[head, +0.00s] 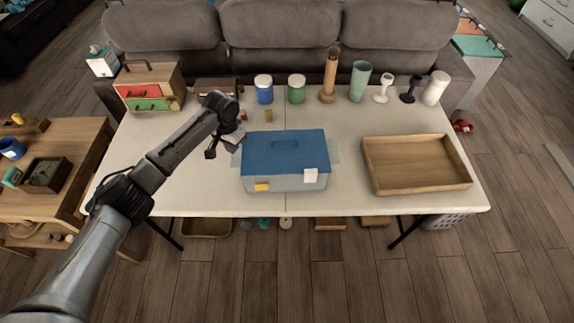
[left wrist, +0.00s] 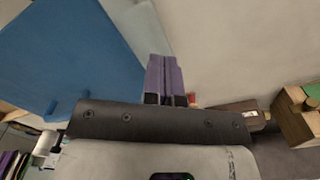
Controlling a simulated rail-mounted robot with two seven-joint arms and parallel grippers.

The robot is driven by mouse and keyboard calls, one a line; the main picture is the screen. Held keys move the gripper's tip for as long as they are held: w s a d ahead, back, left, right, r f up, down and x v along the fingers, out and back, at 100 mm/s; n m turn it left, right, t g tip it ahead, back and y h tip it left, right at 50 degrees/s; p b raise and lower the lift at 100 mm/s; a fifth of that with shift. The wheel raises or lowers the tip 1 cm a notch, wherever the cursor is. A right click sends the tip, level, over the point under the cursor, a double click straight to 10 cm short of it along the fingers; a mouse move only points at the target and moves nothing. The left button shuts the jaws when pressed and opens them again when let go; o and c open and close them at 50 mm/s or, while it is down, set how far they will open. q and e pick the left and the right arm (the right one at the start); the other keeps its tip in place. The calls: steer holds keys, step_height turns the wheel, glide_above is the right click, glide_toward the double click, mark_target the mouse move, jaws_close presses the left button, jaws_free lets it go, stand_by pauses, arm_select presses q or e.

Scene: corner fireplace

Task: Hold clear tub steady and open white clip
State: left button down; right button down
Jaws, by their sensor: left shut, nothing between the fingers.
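The clear tub (head: 285,184) stands on the table under a blue lid (head: 262,157). The lid also fills the left of the left wrist view (left wrist: 75,55). The white clip (head: 310,175) is on the tub's front face at the right. A yellow clip (head: 262,186) is on the same face at the left. My left gripper (head: 236,142) is beside the tub's back left corner, empty. Its purple fingers (left wrist: 164,75) are together in the left wrist view, near a pale see-through piece (left wrist: 150,30) at the tub's side. My right gripper is in neither view.
A wooden tray (head: 418,188) lies right of the tub. Blue (head: 264,93) and green (head: 296,94) lidded jars, a wooden cylinder (head: 329,82) and cups line the table's back. A small drawer chest (head: 148,92) stands back left. The table front is clear.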

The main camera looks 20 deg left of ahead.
mark_target(311, 174)
arm_select(q)
steer(key=shift+f, duration=1.1)
stand_by(0.6)
